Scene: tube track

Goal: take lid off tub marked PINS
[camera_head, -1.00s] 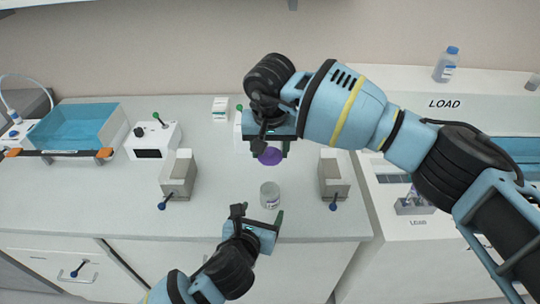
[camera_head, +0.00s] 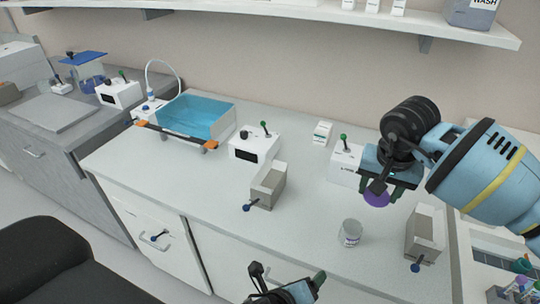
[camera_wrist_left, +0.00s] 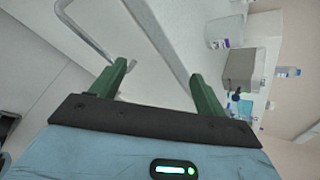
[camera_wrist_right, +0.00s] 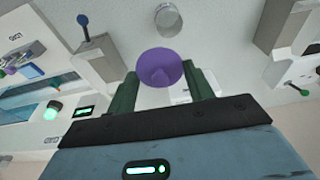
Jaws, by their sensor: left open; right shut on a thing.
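The purple lid (camera_head: 376,198) is held between the fingers of my right gripper (camera_head: 381,191), above the bench and apart from the tub. In the right wrist view the lid (camera_wrist_right: 160,66) sits between the green fingers, which are shut on it. The clear, pale tub (camera_head: 350,234) stands upright and open on the bench, below and left of the lid. Its label is too small to read. My left gripper (camera_head: 288,275) is open and empty at the front edge of the bench, left of the tub and apart from it.
A grey block with a blue-knobbed lever (camera_head: 268,186) stands left of the tub, and a similar block (camera_head: 425,235) stands right. A blue water bath (camera_head: 198,118) and a white box (camera_head: 254,145) are farther left. Bare bench lies between the left block and the tub.

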